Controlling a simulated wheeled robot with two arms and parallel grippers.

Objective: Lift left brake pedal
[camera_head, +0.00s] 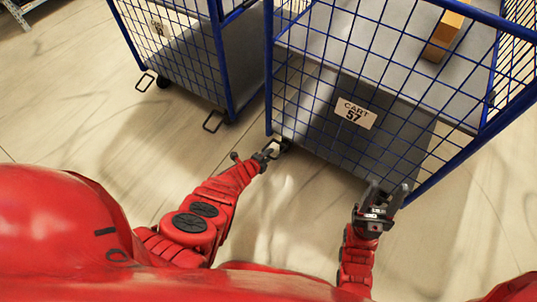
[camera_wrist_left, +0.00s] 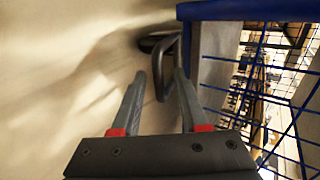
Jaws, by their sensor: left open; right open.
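The left brake pedal of cart 57 is a dark bent loop (camera_wrist_left: 162,92) in the left wrist view, at the foot of a blue cart post. In the head view the pedal (camera_head: 276,146) is small and partly hidden by my gripper. My left gripper (camera_head: 266,155) is at the pedal, low by the cart's near left corner. In the left wrist view its open fingers (camera_wrist_left: 160,84) have the pedal's lower end between them; I cannot tell whether they touch it. My right gripper (camera_head: 386,191) is open and empty by the cart's near right corner.
Cart 57 (camera_head: 308,141) has blue mesh walls, a grey deck and a cardboard box (camera_head: 443,36) inside. A second blue cart (camera_head: 222,60) stands to its left, with two pedal loops (camera_head: 213,121) near the floor. The floor (camera_head: 60,95) at left is clear.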

